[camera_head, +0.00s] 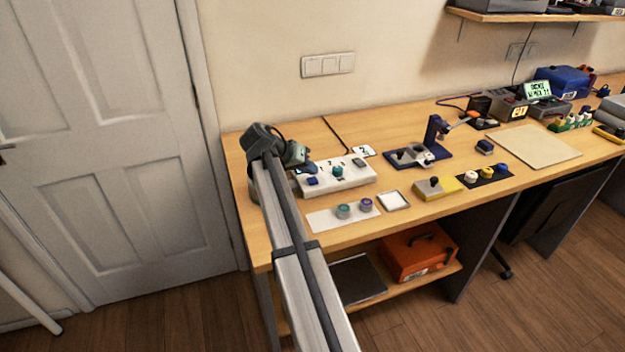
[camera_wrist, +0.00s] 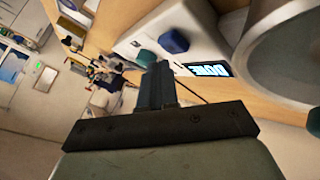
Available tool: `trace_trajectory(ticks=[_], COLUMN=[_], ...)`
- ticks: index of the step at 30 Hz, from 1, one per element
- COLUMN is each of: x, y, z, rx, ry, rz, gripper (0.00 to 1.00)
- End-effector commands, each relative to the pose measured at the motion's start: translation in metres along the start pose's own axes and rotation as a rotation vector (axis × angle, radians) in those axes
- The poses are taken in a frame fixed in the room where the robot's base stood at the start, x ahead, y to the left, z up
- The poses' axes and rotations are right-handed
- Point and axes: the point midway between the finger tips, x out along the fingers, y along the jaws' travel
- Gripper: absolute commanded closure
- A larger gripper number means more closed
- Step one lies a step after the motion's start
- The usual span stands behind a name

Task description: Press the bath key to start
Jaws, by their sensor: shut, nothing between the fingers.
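A long white box (camera_head: 345,182) lies at the bench's left end. It carries a blue block (camera_head: 312,181), a teal knob (camera_head: 338,171) and a grey block (camera_head: 358,163). I cannot tell which part is the bath key. My gripper (camera_head: 300,160) is shut and empty, close to the box's left end. Contact between fingertips and box cannot be made out.
A large grey cylinder (camera_wrist: 288,55) fills the wrist view's upper right. In front of the box lie a white mat (camera_head: 322,220) with two small jars and a white tray (camera_head: 394,201). A blue stand (camera_head: 436,138) is farther right. The wall and door border the bench's left end.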

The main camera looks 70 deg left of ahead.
Motion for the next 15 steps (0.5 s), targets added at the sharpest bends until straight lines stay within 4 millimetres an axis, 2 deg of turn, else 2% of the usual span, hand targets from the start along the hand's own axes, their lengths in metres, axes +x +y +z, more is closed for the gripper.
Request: trace_trajectory(ticks=[15], x=[0.0056], y=[-0.004], z=[0.0042], rx=[0.0], ry=[0.0], rz=[0.0], gripper=[1.0])
